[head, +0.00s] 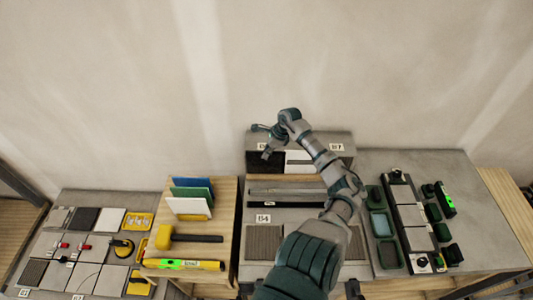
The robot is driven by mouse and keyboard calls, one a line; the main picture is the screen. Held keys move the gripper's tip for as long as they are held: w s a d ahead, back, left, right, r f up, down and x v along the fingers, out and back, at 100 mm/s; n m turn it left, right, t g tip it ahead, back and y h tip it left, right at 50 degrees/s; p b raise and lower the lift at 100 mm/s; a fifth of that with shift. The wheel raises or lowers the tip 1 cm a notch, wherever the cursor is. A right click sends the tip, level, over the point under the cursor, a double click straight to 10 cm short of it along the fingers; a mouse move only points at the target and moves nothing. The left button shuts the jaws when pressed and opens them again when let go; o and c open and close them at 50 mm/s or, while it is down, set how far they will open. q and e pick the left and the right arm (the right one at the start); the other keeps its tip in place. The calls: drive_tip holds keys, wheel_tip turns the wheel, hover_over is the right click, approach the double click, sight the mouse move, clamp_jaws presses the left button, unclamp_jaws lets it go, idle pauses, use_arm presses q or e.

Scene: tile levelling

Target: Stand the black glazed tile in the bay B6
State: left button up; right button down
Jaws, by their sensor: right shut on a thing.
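My right arm reaches up from the bottom, and my right gripper (268,152) points down at the grey rack (318,138) against the wall. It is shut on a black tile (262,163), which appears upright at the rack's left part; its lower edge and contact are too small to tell. A white tile (298,157) stands just right of it. A bay label (262,146) above the black tile is partly covered by the gripper, and the label B7 (337,147) shows at the right. No B6 label is readable. My left gripper is out of view.
Bars lie on the bench in front of the rack, near the label B4 (263,218). Coloured tiles (192,195), a yellow mallet (185,238) and a level (183,264) sit left. Another black tile (83,218) lies on the left table. Green trays (384,225) are right.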

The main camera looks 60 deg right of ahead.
drive_tip(key=shift+f, duration=0.1)
idle(0.7)
drive_tip(key=c, duration=1.2)
unclamp_jaws()
drive_tip(key=shift+r+p, duration=2.5)
drive_tip(key=shift+r, duration=0.5)
drive_tip(key=shift+f, duration=0.1)
